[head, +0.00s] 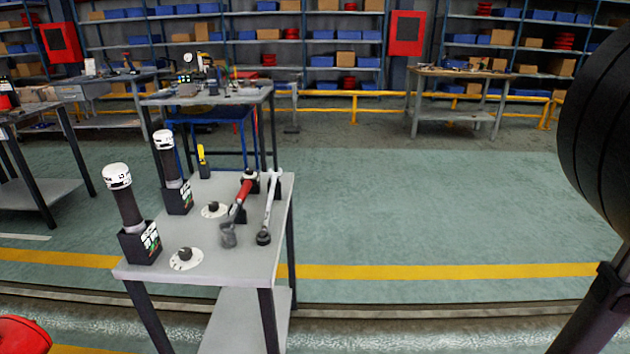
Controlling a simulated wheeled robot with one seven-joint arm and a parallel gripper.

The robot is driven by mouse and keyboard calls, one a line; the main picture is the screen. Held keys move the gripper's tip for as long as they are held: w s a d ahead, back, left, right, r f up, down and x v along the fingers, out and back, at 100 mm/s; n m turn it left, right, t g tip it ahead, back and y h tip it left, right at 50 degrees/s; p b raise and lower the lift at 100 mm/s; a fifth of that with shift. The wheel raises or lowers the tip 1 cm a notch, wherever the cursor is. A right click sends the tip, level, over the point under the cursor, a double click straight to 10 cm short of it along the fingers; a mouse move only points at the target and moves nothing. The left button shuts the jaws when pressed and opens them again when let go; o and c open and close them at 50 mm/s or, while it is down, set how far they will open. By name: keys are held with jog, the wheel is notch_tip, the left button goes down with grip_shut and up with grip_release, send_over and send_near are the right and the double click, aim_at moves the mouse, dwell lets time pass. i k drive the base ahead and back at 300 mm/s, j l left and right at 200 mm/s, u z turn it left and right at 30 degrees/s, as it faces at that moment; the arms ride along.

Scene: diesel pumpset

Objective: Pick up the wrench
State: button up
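A small grey table (225,262) stands left of centre in the head view. A long silver tool with a dark round lower end, which looks like a wrench (271,203), is near the table's right edge. Just left of it is a red-handled tool (243,196) with a grey lower end and a dark upper end. Whether it is also a wrench is too small to tell. My gripper is not in view; only dark parts, probably of my arm, show at the right edge, apart from the table.
Two dark cylinders with white tops, (127,205) and (171,165), stand in black boxes on the table's left side. Two white dials, (187,259) and (214,210), and a yellow-black tool (203,160) are there too. Green floor (440,210) right of the table is clear.

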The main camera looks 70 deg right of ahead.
aim_at(274, 176)
jog(key=z, duration=1.2)
jog(key=k+j+u, duration=0.1)
jog(key=u, duration=0.3)
jog(key=j+u, duration=0.25)
jog(key=u, duration=0.2)
jog(key=k+j+u, duration=0.1)
jog(key=j, duration=0.5)
jog(key=k+j+u, duration=0.1)
jog(key=j, duration=0.5)
jog(key=k+j+u, duration=0.15)
jog(key=j, duration=0.5)
jog(key=z, duration=1.65)
jog(key=i+l, duration=0.15)
jog(key=i, duration=0.3)
jog(key=i+l+z, duration=0.1)
jog(key=i, duration=0.4)
